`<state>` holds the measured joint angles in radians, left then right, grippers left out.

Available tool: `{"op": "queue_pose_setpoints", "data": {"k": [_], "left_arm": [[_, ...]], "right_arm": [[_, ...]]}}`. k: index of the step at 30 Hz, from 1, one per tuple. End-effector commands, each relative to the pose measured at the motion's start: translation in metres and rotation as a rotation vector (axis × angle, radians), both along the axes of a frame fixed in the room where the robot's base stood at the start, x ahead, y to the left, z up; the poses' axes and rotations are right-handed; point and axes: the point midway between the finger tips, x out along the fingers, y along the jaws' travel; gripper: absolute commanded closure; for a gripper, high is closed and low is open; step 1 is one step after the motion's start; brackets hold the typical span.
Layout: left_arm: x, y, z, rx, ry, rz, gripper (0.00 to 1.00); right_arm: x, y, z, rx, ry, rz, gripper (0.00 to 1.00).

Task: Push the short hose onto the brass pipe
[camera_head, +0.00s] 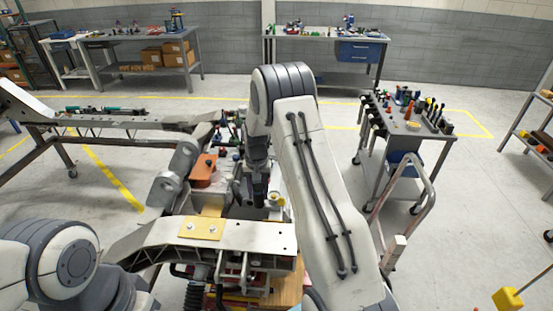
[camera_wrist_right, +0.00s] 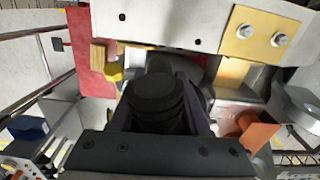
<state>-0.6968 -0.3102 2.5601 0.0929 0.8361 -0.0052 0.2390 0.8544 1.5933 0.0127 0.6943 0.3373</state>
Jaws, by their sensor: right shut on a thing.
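My right gripper (camera_head: 256,195) reaches down from the right arm over the middle of the fixture. In the right wrist view it is shut on a black ribbed hose (camera_wrist_right: 156,97), one jaw on each side, with the hose's round end facing the camera. A small yellow, brass-like piece (camera_head: 276,200) shows just right of the gripper in the head view. I cannot tell whether it is the brass pipe. The hose's far end is hidden, so I cannot tell whether it touches a pipe. My left arm shows at the lower left; its gripper is out of view.
A pale chassis beam (camera_head: 225,233) with a bolted yellow plate (camera_head: 201,228) crosses in front of the gripper. An orange block (camera_head: 203,170) stands left of it. A long grey rail (camera_head: 130,125) lies farther left.

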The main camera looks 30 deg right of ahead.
Motion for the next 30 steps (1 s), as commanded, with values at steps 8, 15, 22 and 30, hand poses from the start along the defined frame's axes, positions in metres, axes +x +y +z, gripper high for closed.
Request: {"op": "queue_pose_setpoints", "data": {"k": [8, 15, 22, 30], "left_arm": [[0.0, 0.0, 0.038, 0.0, 0.0, -0.003, 0.5], [0.0, 0.0, 0.037, 0.0, 0.0, -0.003, 0.5], [0.0, 0.0, 0.027, 0.0, 0.0, -0.001, 0.5], [0.0, 0.0, 0.015, 0.001, 0.001, 0.001, 0.5]], "right_arm": [[0.037, -0.072, 0.026, 0.0, -0.001, -0.277, 1.0], [0.04, -0.085, 0.023, 0.0, -0.001, -0.326, 1.0], [0.04, -0.084, 0.005, 0.001, 0.0, -0.324, 1.0], [0.041, -0.084, -0.017, 0.0, -0.004, -0.322, 1.0]]}}
